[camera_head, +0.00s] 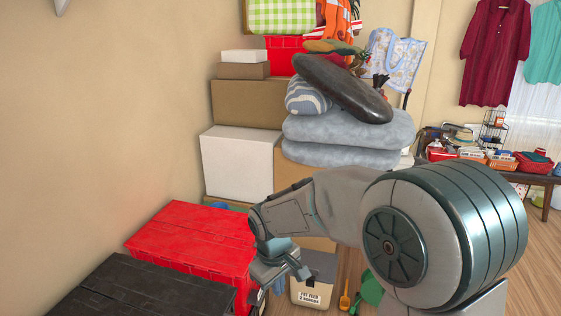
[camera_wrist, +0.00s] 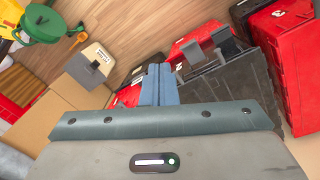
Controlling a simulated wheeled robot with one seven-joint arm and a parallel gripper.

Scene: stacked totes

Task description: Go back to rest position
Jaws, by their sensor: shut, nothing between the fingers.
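The black tote (camera_head: 140,290) lies at the lower left of the head view, in front of the red one. A dark tote (camera_wrist: 225,85) and red totes (camera_wrist: 283,25) also show in the wrist view. My arm hides part of the floor and boxes behind it.
Stacked boxes, including a white box (camera_head: 238,162), stand against the wall, with grey cushions (camera_head: 340,135) piled beside them. A table with baskets (camera_head: 502,160) stands at the right. Wooden floor (camera_wrist: 150,25) shows bare in the wrist view. A green object (camera_head: 371,288) is near the bin.

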